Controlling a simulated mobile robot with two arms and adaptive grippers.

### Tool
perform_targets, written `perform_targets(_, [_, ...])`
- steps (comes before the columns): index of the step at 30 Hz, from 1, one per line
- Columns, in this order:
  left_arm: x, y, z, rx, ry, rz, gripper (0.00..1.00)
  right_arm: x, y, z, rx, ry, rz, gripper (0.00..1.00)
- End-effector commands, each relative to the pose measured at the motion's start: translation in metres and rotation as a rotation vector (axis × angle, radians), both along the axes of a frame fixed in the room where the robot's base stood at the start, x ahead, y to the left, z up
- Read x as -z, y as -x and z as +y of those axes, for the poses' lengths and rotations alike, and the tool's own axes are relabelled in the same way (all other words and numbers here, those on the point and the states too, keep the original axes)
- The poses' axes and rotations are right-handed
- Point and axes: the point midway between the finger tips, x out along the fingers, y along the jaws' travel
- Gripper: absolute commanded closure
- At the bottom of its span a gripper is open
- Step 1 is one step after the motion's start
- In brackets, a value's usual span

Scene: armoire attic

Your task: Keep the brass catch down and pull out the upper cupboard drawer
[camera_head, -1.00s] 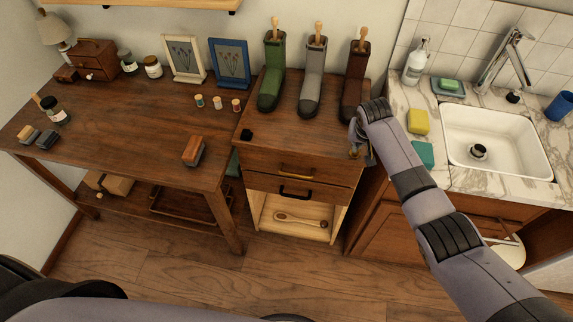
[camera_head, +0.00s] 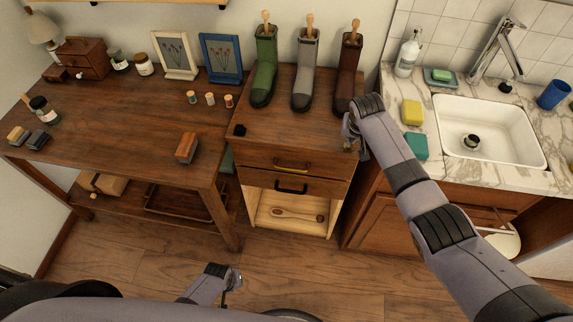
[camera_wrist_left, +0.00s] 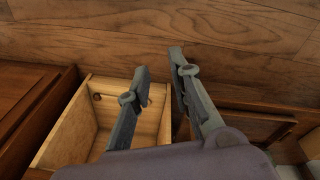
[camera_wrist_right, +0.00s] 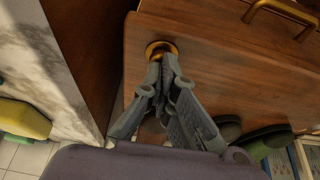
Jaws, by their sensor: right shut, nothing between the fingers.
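The cupboard (camera_head: 275,122) stands in the middle of the head view. Its upper drawer (camera_head: 252,157) is closed and has a brass handle (camera_head: 291,164), which also shows in the right wrist view (camera_wrist_right: 281,12). My right gripper (camera_head: 350,138) is at the cupboard top's right front corner. In the right wrist view its shut fingertips (camera_wrist_right: 161,62) are at the round brass catch (camera_wrist_right: 161,46) and seem to touch it. How far down the catch is I cannot tell. My left gripper (camera_head: 236,279) is low in front of the cupboard, its fingers (camera_wrist_left: 159,62) apart and empty.
Three boots and a small black block (camera_head: 239,130) stand on the cupboard. A worktable (camera_head: 110,125) is left, a sink counter (camera_head: 448,172) right.

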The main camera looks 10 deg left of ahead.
Motion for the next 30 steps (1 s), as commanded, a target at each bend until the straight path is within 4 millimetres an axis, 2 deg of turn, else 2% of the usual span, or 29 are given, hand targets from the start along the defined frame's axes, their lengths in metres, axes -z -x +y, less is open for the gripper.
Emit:
perform_targets(1, [-0.023,-0.052,-0.007,-0.122,0.038,-0.019,0.80,0.001,0.000,-0.001,0.000,0.001,0.001,1.00])
perform_targets(3, [-0.055,-0.106,-0.016,-0.290,0.094,-0.016,0.80,0.001,0.000,-0.001,0.000,0.001,0.000,1.00])
perform_targets(5, [-0.087,-0.149,-0.024,-0.428,0.150,-0.009,0.80,0.000,0.000,-0.001,0.000,0.001,0.000,1.00])
perform_targets(6, [-0.110,-0.176,-0.030,-0.515,0.188,-0.002,0.80,0.000,0.000,-0.001,0.000,0.001,-0.001,1.00])
perform_targets(8, [-0.147,-0.212,-0.039,-0.637,0.246,0.017,0.80,0.000,0.000,-0.001,0.000,0.001,-0.001,1.00])
perform_targets(9, [-0.172,-0.233,-0.044,-0.714,0.284,0.032,0.80,0.000,0.000,-0.001,0.000,0.001,-0.001,1.00])
perform_targets(12, [-0.234,-0.275,-0.056,-0.871,0.369,0.073,0.80,0.000,0.000,-0.001,0.001,0.002,-0.001,1.00])
perform_targets(16, [-0.298,-0.306,-0.068,-1.012,0.448,0.130,0.80,0.000,0.000,-0.001,0.001,0.002,-0.002,1.00])
perform_targets(18, [-0.321,-0.315,-0.071,-1.061,0.474,0.154,0.80,0.000,-0.001,-0.001,0.001,0.002,-0.002,1.00])
perform_targets(21, [-0.341,-0.320,-0.075,-1.102,0.494,0.177,0.80,0.000,-0.001,-0.001,0.001,0.002,-0.002,1.00])
perform_targets(25, [-0.342,-0.323,-0.079,-1.120,0.501,0.191,0.80,0.000,0.000,-0.001,0.001,0.002,-0.001,1.00])
perform_targets(30, [-0.319,-0.327,-0.089,-1.119,0.499,0.193,0.80,0.000,0.000,-0.001,0.001,0.002,-0.001,1.00])
